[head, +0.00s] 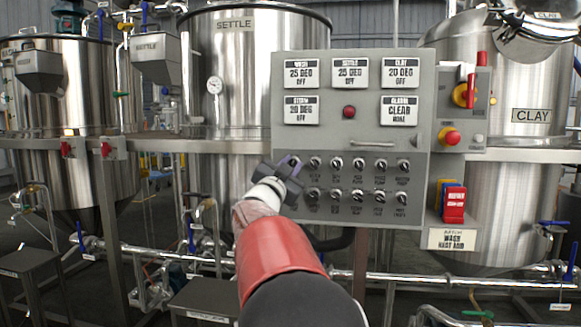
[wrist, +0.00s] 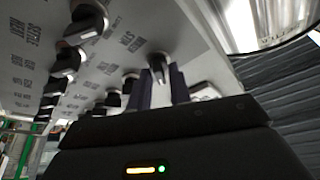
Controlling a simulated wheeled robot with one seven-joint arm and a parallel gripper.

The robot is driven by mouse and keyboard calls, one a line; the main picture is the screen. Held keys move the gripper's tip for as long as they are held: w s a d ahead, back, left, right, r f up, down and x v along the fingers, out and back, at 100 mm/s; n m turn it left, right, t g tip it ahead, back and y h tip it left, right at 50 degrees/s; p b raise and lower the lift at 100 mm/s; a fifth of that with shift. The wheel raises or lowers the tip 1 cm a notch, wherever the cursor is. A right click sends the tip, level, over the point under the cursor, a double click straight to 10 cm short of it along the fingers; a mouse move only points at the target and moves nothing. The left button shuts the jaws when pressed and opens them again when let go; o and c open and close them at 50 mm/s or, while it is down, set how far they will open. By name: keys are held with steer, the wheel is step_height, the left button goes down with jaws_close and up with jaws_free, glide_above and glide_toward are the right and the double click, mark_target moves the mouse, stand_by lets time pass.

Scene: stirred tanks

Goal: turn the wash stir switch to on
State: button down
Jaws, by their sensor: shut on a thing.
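The grey control panel (head: 350,139) stands ahead with two rows of black rotary switches on its lower half. My gripper (head: 289,166) is at the left end of the upper row and hides the switch there, which I take to be the wash stir switch. In the wrist view my gripper (wrist: 160,88) has its fingers on either side of a switch knob (wrist: 158,66) and is shut on it. The nearby label is too blurred to read fully. I cannot tell which way this knob points.
Other switches (wrist: 85,22) sit close beside the gripped one. The panel also has several display plates, a red lamp (head: 349,112) and a red emergency button (head: 452,137) at its right. A red and blue block (head: 453,202) stands on a shelf. Steel tanks (head: 255,60) rise behind.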

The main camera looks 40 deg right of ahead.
steer(key=c, duration=1.5)
jaws_free()
steer(key=shift+a, duration=0.1)
steer(key=b+v, duration=0.1)
steer(key=v, duration=0.6)
steer(key=shift+s+a+f, duration=0.15)
steer(key=shift+a, duration=0.1)
